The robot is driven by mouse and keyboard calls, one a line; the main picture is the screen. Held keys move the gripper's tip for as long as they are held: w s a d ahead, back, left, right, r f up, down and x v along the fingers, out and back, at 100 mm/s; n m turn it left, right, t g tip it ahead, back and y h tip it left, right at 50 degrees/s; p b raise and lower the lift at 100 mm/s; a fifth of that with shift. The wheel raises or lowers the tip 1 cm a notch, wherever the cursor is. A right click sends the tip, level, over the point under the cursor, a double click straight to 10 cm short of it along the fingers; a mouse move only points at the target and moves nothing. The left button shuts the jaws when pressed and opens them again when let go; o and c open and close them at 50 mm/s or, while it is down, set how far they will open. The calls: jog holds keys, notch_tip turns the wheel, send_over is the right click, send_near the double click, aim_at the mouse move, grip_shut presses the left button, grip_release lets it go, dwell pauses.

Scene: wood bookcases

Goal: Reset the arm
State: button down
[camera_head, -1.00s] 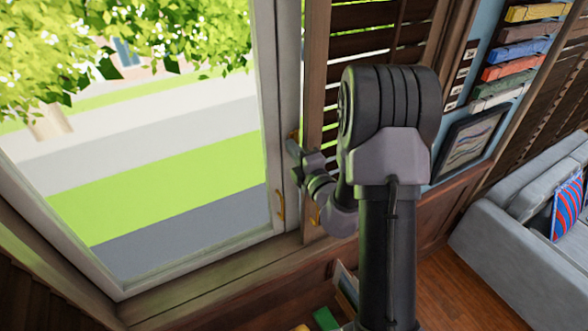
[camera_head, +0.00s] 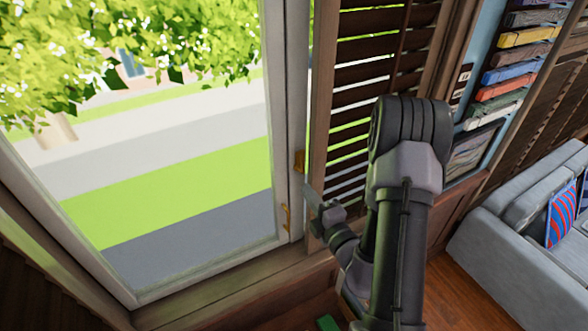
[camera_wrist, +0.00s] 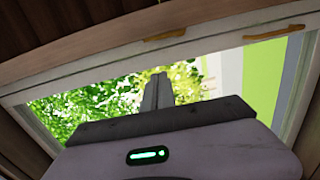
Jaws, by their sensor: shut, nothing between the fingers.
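My gripper (camera_head: 311,194) is beside the right side of the white window frame in the head view, in front of the brown shutter (camera_head: 350,110). In the wrist view my gripper (camera_wrist: 158,78) points up toward the window, with its fingers together and nothing between them. The window (camera_head: 283,130) has brass fittings on its right side. One brass fitting (camera_head: 299,161) is just above my gripper, and a brass handle (camera_head: 286,219) is lower left of it. In the head view I cannot tell whether the fingers touch the frame.
A wooden sill (camera_head: 225,290) runs below the window. At right are a grey sofa (camera_head: 490,255) with a striped cushion (camera_head: 561,212), a framed picture (camera_head: 470,152) and a rack of coloured items (camera_head: 515,75). A green object (camera_head: 327,323) lies at the bottom edge.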

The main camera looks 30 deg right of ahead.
jog(key=s+a+f+n+g+y+b, duration=0.1)
jog(key=a+f+n+g+y+b, duration=0.15)
jog(key=a+n+y+b, duration=0.6)
jog(key=s+a+f+n+g+y+b, duration=0.1)
jog(key=a+n+g+y+b, duration=0.3)
jog(key=a+n+b, duration=0.6)
jog(key=s+a+f+n+g+y+b, duration=0.3)
jog(key=s+a+f+n+g+b, duration=0.4)
jog(key=s+a+n, duration=0.4)
jog(key=s+f+n+g+h+b, duration=0.3)
jog(key=s+f+n+h+b, duration=0.3)
jog(key=f+n+b, duration=0.5)
jog(key=s+d+f+n+t+h+b, duration=0.1)
jog(key=d+f+n+t+h+b, duration=0.3)
jog(key=d+f+n+h+b, duration=0.3)
notch_tip(320, 180, down, 2)
jog(key=d+n+b, duration=0.2)
jog(key=n, duration=0.1)
jog(key=shift+s+f, duration=0.15)
jog(key=shift+s, duration=0.05)
